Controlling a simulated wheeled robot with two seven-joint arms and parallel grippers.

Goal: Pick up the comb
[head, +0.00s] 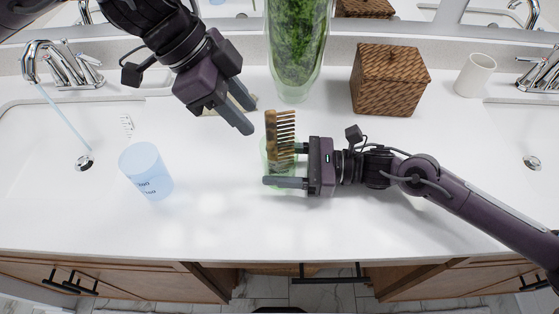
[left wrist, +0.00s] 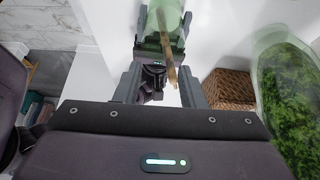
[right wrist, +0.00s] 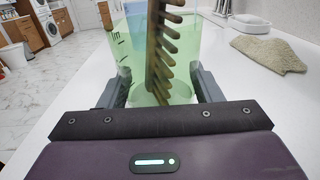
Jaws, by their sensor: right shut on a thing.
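The wooden comb (head: 280,135) stands upright in a translucent green cup (head: 267,150), its teeth facing right in the head view. My right gripper (head: 284,166) is shut around the cup from the right, one finger on each side. In the right wrist view the comb (right wrist: 158,50) rises from the cup (right wrist: 185,92) between the fingers. My left gripper (head: 240,107) is open and empty, above the counter, up and left of the comb. In the left wrist view the comb (left wrist: 171,68) shows beyond the open fingers. The comb's lower end is partly obscured by the cup.
A tall glass vase of greenery (head: 297,50) stands behind the comb, with a woven box (head: 390,80) to its right. A white cup (head: 475,75) is farther right. A blue cup (head: 146,172) stands left, near a sink. The front middle counter is clear.

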